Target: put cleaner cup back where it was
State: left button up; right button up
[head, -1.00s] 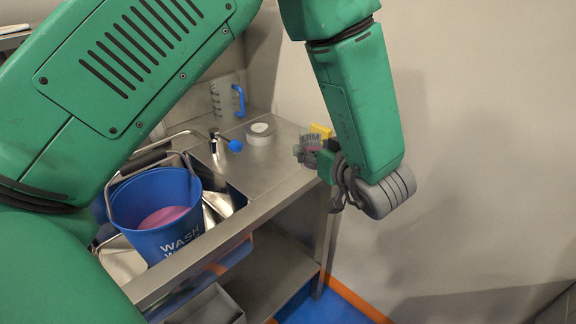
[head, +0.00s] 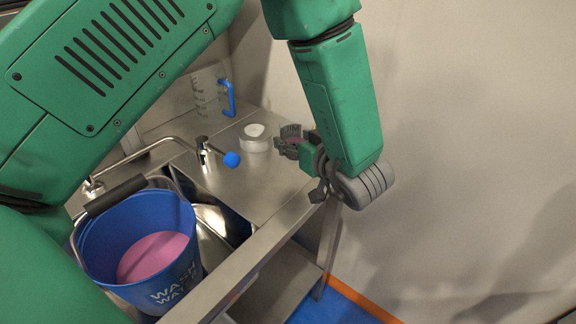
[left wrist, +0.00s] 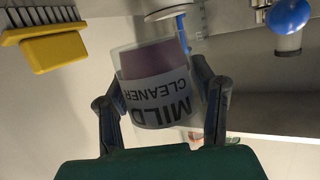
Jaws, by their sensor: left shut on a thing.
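The cleaner cup (left wrist: 158,85) is clear, with a purple content or band and the words "MILD CLEANER", which appear upside down in the left wrist view. My left gripper (left wrist: 160,105) is shut on it, with one dark finger on each side. In the head view my left gripper (head: 300,150) is beside the right end of the steel counter (head: 245,185). Only a small part of the cup (head: 290,135) shows there, past the fingers. I cannot tell whether the cup touches the counter. My right gripper is not in view.
A white roll (head: 255,138) stands left of the gripper. A blue-handled clear jug (head: 210,90) is behind it. A tap with a blue knob (head: 231,159) and a blue bucket (head: 170,285) are at left. A yellow brush (left wrist: 45,48) shows in the left wrist view.

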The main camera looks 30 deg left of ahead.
aim_at(297, 178)
pick_arm(q)
jog(key=shift+d+f, duration=1.25)
jog(key=a+f, duration=0.1)
jog(key=f, duration=0.1)
jog(key=a+f, duration=0.1)
jog(key=shift+a+f+b, duration=0.15)
jog(key=shift+f+b, duration=0.15)
jog(key=shift+f, duration=0.05)
jog(key=shift+s+a+f, duration=0.15)
jog(key=shift+a+f, duration=0.05)
jog(key=shift+a, duration=0.1)
jog(key=shift+s+r, duration=0.1)
jog(key=shift+s, duration=0.05)
jog(key=shift+d, duration=0.3)
jog(key=o, duration=1.6)
jog(key=shift+w+d+f, duration=0.2)
jog(key=shift+w, duration=0.05)
jog(key=shift+c, duration=0.2)
jog(key=shift+o, duration=0.5)
jog(key=shift+w+d, duration=0.15)
jog(key=shift+s+r, duration=0.2)
jog(key=shift+s+d+r, duration=0.1)
jog(key=shift+s, duration=0.05)
jog(key=v, duration=1.1)
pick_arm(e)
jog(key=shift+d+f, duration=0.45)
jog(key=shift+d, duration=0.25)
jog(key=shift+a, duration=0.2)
